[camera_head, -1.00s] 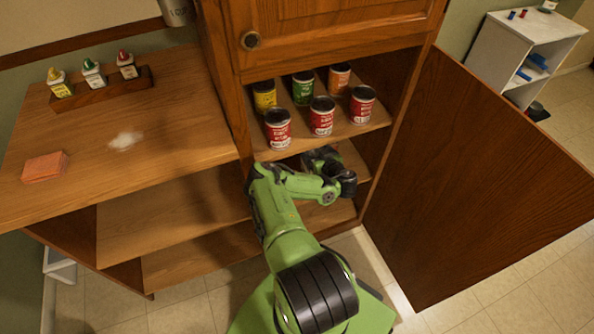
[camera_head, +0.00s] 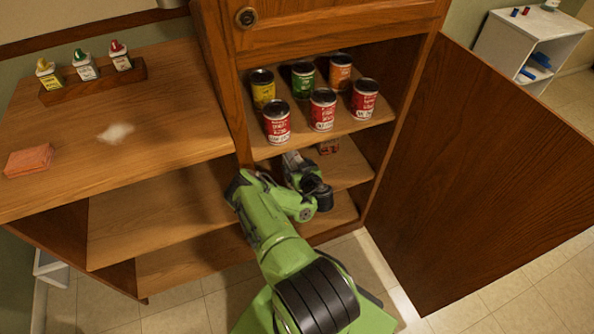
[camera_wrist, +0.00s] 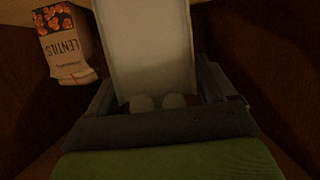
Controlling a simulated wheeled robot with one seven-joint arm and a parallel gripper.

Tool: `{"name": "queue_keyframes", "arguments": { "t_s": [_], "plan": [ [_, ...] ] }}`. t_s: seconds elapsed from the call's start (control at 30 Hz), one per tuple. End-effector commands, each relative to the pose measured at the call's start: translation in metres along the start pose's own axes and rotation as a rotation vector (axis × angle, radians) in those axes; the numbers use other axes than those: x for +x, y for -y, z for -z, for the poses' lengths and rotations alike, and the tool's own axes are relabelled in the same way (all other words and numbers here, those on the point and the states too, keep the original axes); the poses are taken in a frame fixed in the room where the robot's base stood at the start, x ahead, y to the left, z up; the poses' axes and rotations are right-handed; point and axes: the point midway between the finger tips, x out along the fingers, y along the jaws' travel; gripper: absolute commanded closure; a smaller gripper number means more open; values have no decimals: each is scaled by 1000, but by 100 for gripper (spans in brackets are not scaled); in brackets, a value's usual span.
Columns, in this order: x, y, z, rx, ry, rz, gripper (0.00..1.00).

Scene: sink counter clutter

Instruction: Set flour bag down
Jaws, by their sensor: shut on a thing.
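In the wrist view a plain pale bag (camera_wrist: 147,45), which I take for the flour bag, stands out from between the jaws of my gripper (camera_wrist: 157,88). The jaws are shut on its near end. The wrist view is dark, and I cannot tell whether the bag touches the shelf. In the head view my arm reaches into the cabinet below the can shelf. The jaws and the bag cannot be made out clearly there.
A lentils bag (camera_wrist: 65,45) is left of the held bag in the wrist view. Several cans (camera_head: 322,109) stand on the shelf (camera_head: 352,132) above my arm. The open cabinet door (camera_head: 480,180) is at right. A sponge (camera_head: 28,160) and bottle rack (camera_head: 95,82) are on the counter.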

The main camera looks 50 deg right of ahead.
Motion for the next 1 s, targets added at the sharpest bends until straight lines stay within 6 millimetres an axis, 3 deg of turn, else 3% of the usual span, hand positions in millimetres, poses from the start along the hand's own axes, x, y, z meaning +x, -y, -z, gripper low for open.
{"name": "queue_keyframes", "arguments": {
  "t_s": [0.33,0.37,0.47,0.77,0.87,1.0],
  "plan": [
    [1,0,0,-4,-4,0,100],
    [1,1,-2,-1,-1,0,15],
    [1,0,-1,-1,-1,0,0],
    [-5,-2,2,3,0,-6,0],
    [-23,-4,3,9,0,-11,0],
    [-61,-3,6,12,0,-12,0]
  ]
}}
